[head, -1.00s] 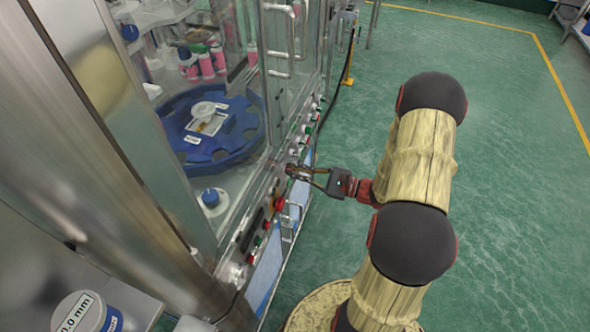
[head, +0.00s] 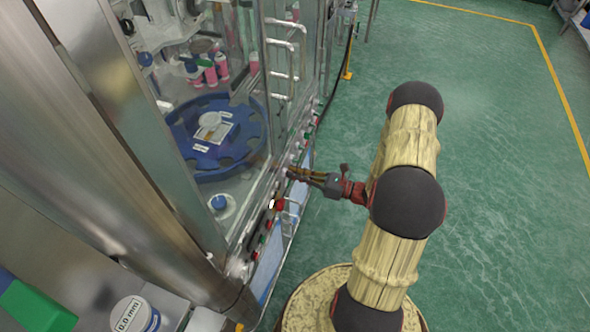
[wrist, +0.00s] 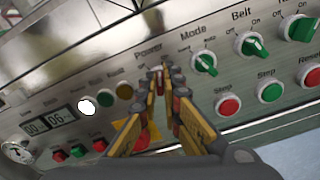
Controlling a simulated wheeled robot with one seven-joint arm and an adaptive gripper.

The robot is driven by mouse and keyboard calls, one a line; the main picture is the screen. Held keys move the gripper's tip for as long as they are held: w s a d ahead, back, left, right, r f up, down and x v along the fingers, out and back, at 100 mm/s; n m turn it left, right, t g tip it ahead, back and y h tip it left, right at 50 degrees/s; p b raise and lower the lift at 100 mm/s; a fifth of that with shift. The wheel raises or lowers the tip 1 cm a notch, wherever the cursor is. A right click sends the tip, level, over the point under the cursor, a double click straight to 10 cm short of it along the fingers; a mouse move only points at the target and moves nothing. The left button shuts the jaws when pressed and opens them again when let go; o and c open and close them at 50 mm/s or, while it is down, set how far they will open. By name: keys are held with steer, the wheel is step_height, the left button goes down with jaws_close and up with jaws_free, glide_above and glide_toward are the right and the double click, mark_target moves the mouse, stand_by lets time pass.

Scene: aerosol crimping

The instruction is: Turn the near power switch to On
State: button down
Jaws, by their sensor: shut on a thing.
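The power switch sits under the "Power" label (wrist: 148,50) on the steel control panel (wrist: 60,75). My gripper (wrist: 164,76) is at that spot in the wrist view, its two fingers converging and shut on the switch. The fingertips hide the knob, so its pointing direction cannot be told. In the head view my gripper (head: 290,174) reaches left to the machine's front panel. A white lamp (wrist: 87,106) left of the fingers is brightly lit.
A red button (wrist: 155,132) shows between the fingers. Door handles (head: 283,60) stick out from the machine. Green floor (head: 500,200) is free at right.

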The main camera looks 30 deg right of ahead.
steer(key=shift+m+p, duration=0.65)
steer(key=shift+m, duration=0.35)
steer(key=shift+d, duration=0.1)
steer(key=c, duration=2.1)
jaws_free()
steer(key=shift+o, duration=0.6)
steer(key=v, duration=1.2)
